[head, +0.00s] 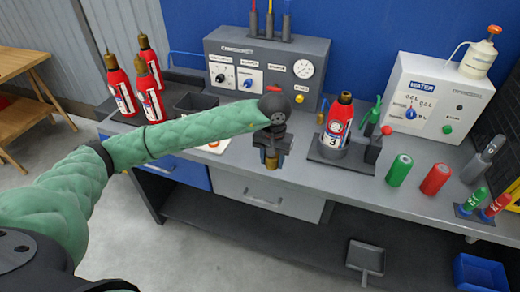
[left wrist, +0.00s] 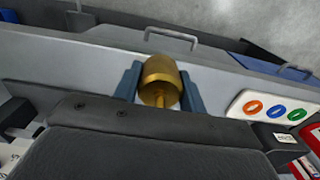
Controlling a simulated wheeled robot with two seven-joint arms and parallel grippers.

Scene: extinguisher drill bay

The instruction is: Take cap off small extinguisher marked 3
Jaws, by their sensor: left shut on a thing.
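The small red extinguisher marked 3 (head: 337,128) stands upright in a dark holder (head: 325,152) on the bench. Its top ends in a short brass-coloured neck, without the tall brass top seen on the other extinguishers. My left gripper (head: 270,158) is left of it, in front of the bench edge. It is shut on a brass cap (head: 271,164), held clear of the extinguisher. In the left wrist view the cap (left wrist: 160,80) sits between the two blue fingers, with a thin stem toward the gripper. My right gripper is not in view.
Several red extinguishers with brass tops (head: 148,88) stand at the bench's left. A grey control panel (head: 262,72) and a white water unit (head: 436,98) stand behind. A green cylinder (head: 399,170) and a red cylinder (head: 435,179) stand right. Drawers (head: 268,194) lie below the gripper.

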